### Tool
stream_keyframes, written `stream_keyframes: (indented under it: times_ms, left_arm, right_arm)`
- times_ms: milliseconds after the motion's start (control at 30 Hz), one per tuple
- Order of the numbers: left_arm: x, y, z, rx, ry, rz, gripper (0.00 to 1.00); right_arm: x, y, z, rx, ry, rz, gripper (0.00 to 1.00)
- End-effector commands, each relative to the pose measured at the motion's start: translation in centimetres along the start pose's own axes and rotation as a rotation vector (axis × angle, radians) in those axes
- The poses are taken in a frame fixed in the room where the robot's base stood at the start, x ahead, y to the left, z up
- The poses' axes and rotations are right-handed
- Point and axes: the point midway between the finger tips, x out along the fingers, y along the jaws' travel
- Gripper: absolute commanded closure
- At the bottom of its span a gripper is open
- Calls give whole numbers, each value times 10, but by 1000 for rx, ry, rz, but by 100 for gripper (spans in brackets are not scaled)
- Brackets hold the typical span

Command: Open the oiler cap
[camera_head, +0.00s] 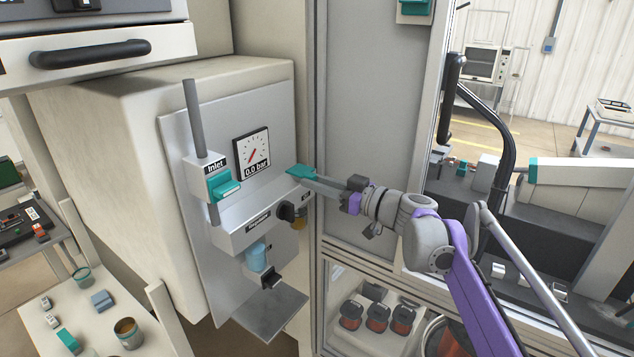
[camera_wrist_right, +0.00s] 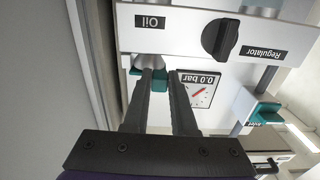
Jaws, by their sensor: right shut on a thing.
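The teal oiler cap (camera_head: 297,171) sits on top of the right end of the white valve block on the panel. My right gripper (camera_head: 308,178) is at the cap, its arm reaching in from the right. In the wrist view, which is upside down, the two dark fingers (camera_wrist_right: 161,73) are closed around the teal cap (camera_wrist_right: 187,76), which shows at their tips beside the "Oil" label (camera_wrist_right: 153,21). The fingers hide part of the cap. I cannot tell whether the cap has turned or lifted. My left gripper is not in view.
A pressure gauge (camera_head: 251,153) reading 0.0 bar is left of the cap. A teal inlet valve (camera_head: 223,186) stands farther left, and a black regulator knob (camera_head: 286,211) is on the block's front. A grey cabinet wall (camera_head: 372,110) stands close on the right.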

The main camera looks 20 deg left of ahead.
Motion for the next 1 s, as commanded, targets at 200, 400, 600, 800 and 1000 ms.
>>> stream_keyframes:
  times_ms: [200, 400, 600, 800, 1000]
  left_arm:
    - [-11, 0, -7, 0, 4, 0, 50]
    - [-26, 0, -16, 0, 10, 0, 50]
    - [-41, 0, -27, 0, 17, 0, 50]
    - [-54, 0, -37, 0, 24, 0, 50]
    - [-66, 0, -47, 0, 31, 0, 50]
  right_arm:
    - [0, 0, -7, 92, -1, -1, 100]
    - [0, 0, -15, 249, -1, -1, 100]
    - [0, 2, -23, 438, 0, -1, 100]
    - [0, 6, -30, 629, 0, -1, 100]
    - [0, 10, -37, 819, 0, 0, 100]
